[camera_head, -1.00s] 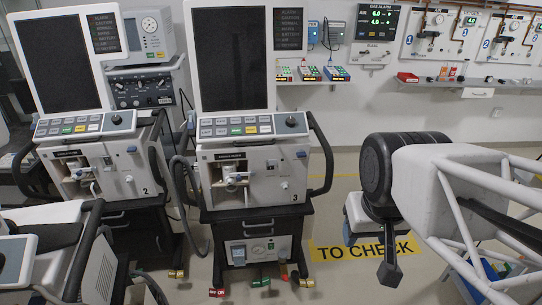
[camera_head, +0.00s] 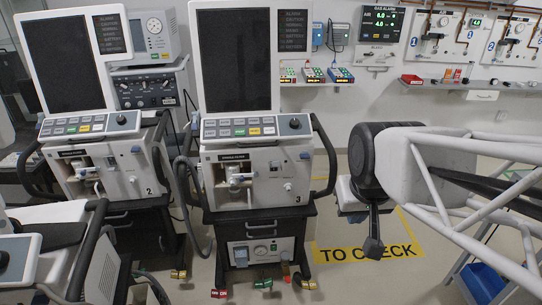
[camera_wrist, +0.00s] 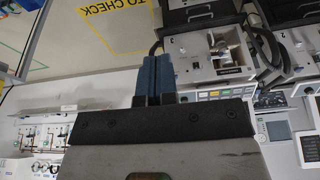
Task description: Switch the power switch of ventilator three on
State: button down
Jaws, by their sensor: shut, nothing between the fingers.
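Ventilator three (camera_head: 262,205) stands upright in the middle of the head view, marked 3, with a dark screen, a button strip (camera_head: 247,130) and black side handles. In the wrist view its front (camera_wrist: 205,55) appears upside down at the upper right. I cannot pick out its power switch in either view. My gripper (camera_wrist: 153,62) shows two blue fingers, shut together and empty, in the wrist view.
Ventilator two (camera_head: 100,175) stands close on the left, with another machine (camera_head: 60,240) in the left foreground. A hose (camera_head: 190,215) hangs between ventilators two and three. Yellow floor marking "TO CHECK" (camera_head: 368,252) lies to the right.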

jog(key=w+a+f+n+t, duration=0.1)
jog(key=w+a+f+t, duration=0.15)
jog(key=w, duration=0.75)
jog(key=w+a+f+n+t+y, duration=0.1)
jog(key=w+a+f, duration=0.3)
jog(key=w, duration=0.6)
jog(key=w+a+f+t, duration=0.1)
jog(key=w+a+f, duration=0.25)
jog(key=w, duration=0.55)
jog(key=w+a+f+n+t+y, duration=0.1)
jog(key=w+a+f+t+y, duration=0.15)
jog(key=w+a+f, duration=0.75)
jog(key=w+f+t, duration=0.4)
jog(key=w+f, duration=0.3)
jog(key=f, duration=0.2)
jog(key=s+d+f+m+t+h, duration=0.1)
jog(key=s+d+f+m+t, duration=0.1)
jog(key=s+d+f+t, duration=0.5)
jog(key=shift+s+d+f+t+h, duration=0.2)
jog(key=shift+d+f+t+h, duration=0.3)
jog(key=shift+t, duration=1.5)
jog(key=shift+w, duration=0.15)
